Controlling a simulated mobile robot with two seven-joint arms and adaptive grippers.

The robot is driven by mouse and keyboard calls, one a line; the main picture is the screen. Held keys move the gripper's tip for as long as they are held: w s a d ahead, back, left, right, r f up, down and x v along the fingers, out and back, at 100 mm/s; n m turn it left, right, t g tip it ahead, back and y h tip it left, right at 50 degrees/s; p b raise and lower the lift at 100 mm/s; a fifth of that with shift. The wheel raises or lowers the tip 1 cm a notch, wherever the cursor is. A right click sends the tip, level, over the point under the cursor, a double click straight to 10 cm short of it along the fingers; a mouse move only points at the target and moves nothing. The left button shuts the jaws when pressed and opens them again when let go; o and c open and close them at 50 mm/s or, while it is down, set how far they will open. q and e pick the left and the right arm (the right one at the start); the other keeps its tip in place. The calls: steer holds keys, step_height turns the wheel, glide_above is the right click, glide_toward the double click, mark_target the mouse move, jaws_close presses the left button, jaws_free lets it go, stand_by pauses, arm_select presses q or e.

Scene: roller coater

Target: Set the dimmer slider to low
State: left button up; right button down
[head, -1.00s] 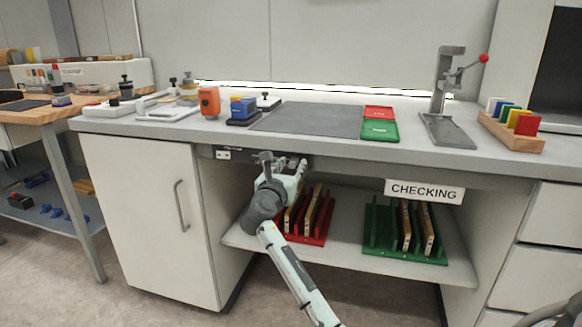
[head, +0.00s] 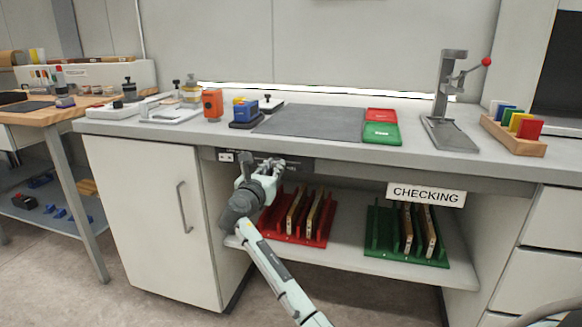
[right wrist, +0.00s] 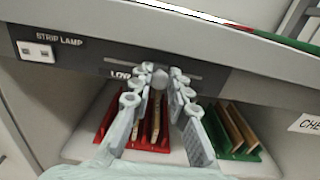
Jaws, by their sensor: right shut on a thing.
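The dimmer panel (head: 299,164) is a dark strip under the bench's front edge, and it also shows in the right wrist view (right wrist: 85,57). A "LOW" label (right wrist: 119,73) is on it, left of my fingertips. My right gripper (head: 268,166) is at the panel. In the right wrist view my right gripper (right wrist: 160,77) is shut on the grey slider knob (right wrist: 160,79), which is mostly hidden between the fingertips. The knob is to the right of "LOW"; its exact place on the track is hard to tell. My left gripper is not in view.
A red rack (head: 318,237) and a green rack (head: 381,245) stand on the shelf below. The cabinet door (head: 150,220) is at left. The strip lamp (head: 330,92) glows behind the bench.

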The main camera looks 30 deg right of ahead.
mark_target(255, 158)
steer(key=w+a, duration=0.4)
steer(key=shift+w, duration=0.4)
steer(key=shift+w+a+b, duration=0.25)
steer(key=shift+a+b, duration=0.05)
steer(key=shift+a, duration=0.05)
steer(key=c, duration=1.4)
jaws_free()
steer(key=shift+w+a, duration=0.1)
steer(key=shift+c, duration=0.2)
steer(key=v, duration=1.2)
